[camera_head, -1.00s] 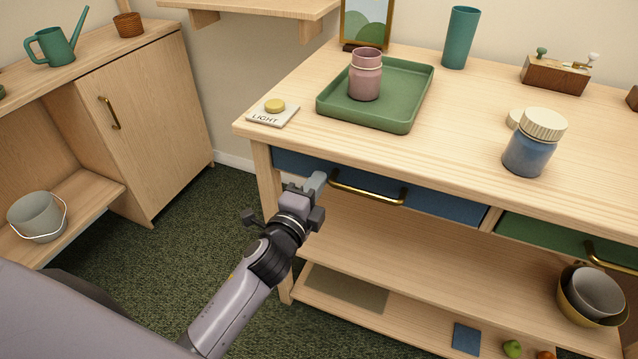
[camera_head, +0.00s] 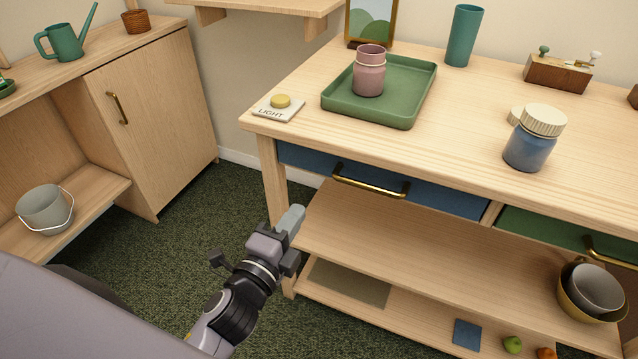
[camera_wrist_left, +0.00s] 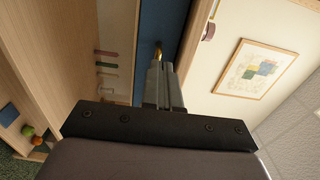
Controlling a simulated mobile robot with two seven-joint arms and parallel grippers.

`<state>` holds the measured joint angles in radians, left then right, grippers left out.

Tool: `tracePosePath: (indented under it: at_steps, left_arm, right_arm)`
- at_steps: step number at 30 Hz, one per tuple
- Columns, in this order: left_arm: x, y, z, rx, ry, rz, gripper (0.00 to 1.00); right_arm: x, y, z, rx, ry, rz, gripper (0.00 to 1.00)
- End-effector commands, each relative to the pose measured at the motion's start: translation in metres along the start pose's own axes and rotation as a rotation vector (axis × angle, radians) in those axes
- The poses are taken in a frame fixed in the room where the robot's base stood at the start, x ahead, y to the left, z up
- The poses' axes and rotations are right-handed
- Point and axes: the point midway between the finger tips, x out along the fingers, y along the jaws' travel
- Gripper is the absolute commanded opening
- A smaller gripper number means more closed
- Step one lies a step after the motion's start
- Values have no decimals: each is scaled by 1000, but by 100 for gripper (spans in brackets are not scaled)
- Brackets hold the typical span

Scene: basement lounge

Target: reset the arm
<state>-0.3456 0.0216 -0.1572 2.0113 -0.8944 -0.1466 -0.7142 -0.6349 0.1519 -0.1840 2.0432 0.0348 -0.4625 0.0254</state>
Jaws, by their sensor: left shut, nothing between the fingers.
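My left gripper (camera_head: 291,222) is shut and empty in the head view. It hangs in front of the table's left end, below and to the left of the blue drawer (camera_head: 440,192), apart from its brass handle (camera_head: 370,181). In the left wrist view the gripper's fingers (camera_wrist_left: 161,85) lie together, and the blue drawer front (camera_wrist_left: 155,27) shows beyond them. My right gripper is not in view.
The wooden table (camera_head: 460,131) carries a green tray (camera_head: 413,97) with a pink jar (camera_head: 369,72), a light button (camera_head: 280,101) and a blue jar (camera_head: 528,147). Bowls (camera_head: 597,290) stand on its lower shelf. A cabinet (camera_head: 157,113) stands left; green carpet between is clear.

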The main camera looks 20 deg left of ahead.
Motion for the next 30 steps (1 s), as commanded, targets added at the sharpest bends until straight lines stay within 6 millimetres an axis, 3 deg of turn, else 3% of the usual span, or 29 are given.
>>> tracePosePath:
  at_steps: [6, 10, 17, 25, 26, 27, 30]
  left_arm:
    - [-2, 2, 0, -16, -1, 8, 0]
    - [-11, 19, 3, -163, -11, 67, 0]
    - [-58, 87, 3, -778, -110, 323, 0]
    - [-140, 159, -19, -1523, -384, 673, 0]
    - [-135, 133, -17, -1503, -369, 652, 0]
    - [-134, 121, -16, -1494, -366, 645, 0]
    - [-135, 100, -14, -1485, -368, 641, 0]
  right_arm:
    - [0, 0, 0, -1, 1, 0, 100]
    - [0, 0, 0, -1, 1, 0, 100]
    - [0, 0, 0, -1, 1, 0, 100]
    - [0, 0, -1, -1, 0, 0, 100]
    - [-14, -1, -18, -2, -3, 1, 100]
    - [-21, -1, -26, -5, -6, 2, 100]
    - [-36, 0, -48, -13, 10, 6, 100]
